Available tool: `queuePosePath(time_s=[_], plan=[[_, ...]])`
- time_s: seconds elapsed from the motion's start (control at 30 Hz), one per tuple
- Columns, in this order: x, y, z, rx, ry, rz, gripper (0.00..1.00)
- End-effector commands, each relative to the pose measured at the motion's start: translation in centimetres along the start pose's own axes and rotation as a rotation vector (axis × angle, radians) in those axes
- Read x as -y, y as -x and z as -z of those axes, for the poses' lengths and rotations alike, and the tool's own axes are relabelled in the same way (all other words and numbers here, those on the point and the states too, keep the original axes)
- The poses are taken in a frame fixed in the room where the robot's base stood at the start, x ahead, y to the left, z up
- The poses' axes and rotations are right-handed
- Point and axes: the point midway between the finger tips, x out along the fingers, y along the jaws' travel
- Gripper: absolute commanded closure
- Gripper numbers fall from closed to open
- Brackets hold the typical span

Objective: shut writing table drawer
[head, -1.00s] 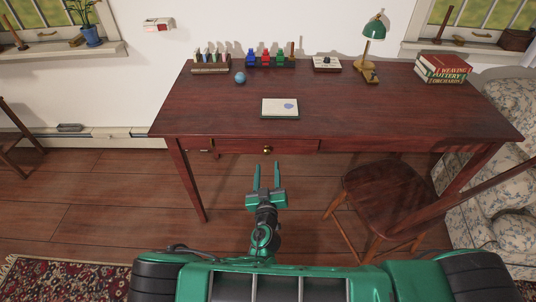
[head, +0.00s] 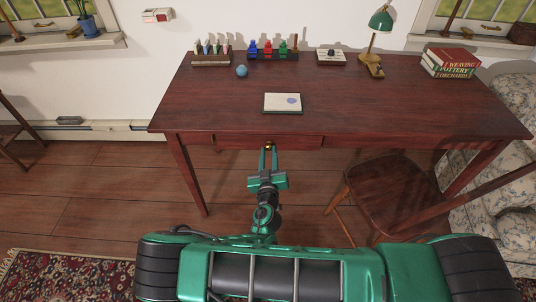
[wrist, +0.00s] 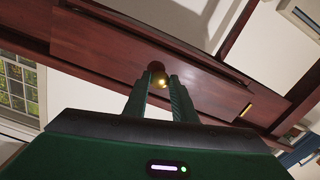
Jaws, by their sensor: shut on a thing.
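The dark red-brown writing table (head: 350,110) stands ahead of me. Its drawer front (head: 240,141) is in the apron under the front edge, left of the middle. A small brass knob (head: 268,146) sits on the drawer front; in the wrist view the knob (wrist: 160,80) shows between the fingertips. My gripper (head: 268,150) reaches up to the drawer front from below, with its green fingers on either side of the knob and closed on it. In the wrist view my gripper (wrist: 158,85) hides part of the drawer front.
A wooden chair (head: 395,195) stands at the right front of the table. A floral armchair (head: 510,150) is beyond it. On the tabletop are a white card (head: 283,103), a blue ball (head: 241,71), a green lamp (head: 380,20) and stacked books (head: 450,63).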

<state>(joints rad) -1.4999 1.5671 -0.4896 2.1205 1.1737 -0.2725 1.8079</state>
Motion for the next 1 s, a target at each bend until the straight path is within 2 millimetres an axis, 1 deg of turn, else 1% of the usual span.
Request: queuePosePath(time_s=[0.13, 0.3, 0.4, 0.67, 0.7, 0.73, 0.77, 1.0], plan=[[0.1, -0.8, -0.1, 0.002, -0.005, 0.001, 1.00], [0.1, -3.0, -0.1, 0.004, -0.007, 0.000, 1.00], [0.1, -3.9, -0.1, 0.003, -0.005, 0.001, 1.00], [0.1, -4.1, -0.1, 0.001, -0.005, 0.003, 1.00], [0.1, -4.1, 0.0, 0.001, -0.005, 0.003, 0.69], [0.1, -4.1, 0.0, 0.001, -0.005, 0.002, 0.62], [0.1, -4.1, 0.0, 0.001, -0.005, 0.002, 0.57], [0.0, -4.0, 0.0, 0.000, -0.003, 0.001, 0.57]])
